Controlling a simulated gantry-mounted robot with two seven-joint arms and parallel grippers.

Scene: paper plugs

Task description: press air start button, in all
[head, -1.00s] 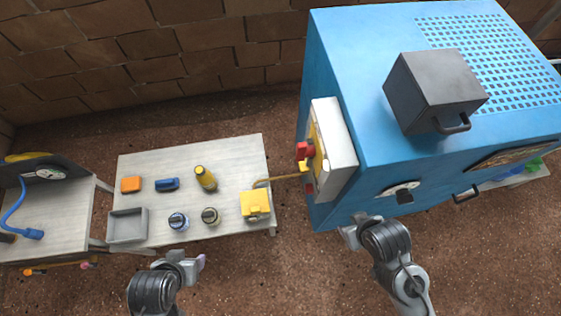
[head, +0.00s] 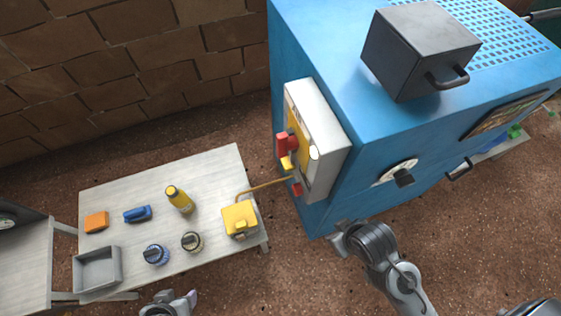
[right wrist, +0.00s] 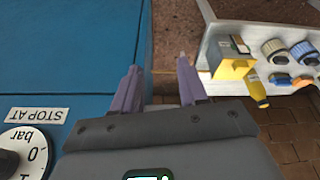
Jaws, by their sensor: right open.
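The control panel (head: 325,135) is a pale box with a yellow face on the left side of the blue machine (head: 370,130). It carries a red part (head: 283,145), a yellow part (head: 287,163), a white round part (head: 313,153) and a lower red part (head: 296,188). I cannot tell which is the air start button. My right gripper (head: 340,238) is below the panel, apart from it, beside the machine's lower front. In the right wrist view my right gripper (right wrist: 157,68) is open and empty. My left gripper (head: 185,298) is at the bottom edge, mostly cut off.
A pale table (head: 150,220) holds a yellow box (head: 239,218) with a hose to the panel, a yellow bottle (head: 180,199), a grey tray (head: 98,270) and small parts. A dial (head: 398,172) is on the machine's front. Floor shows between table and machine.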

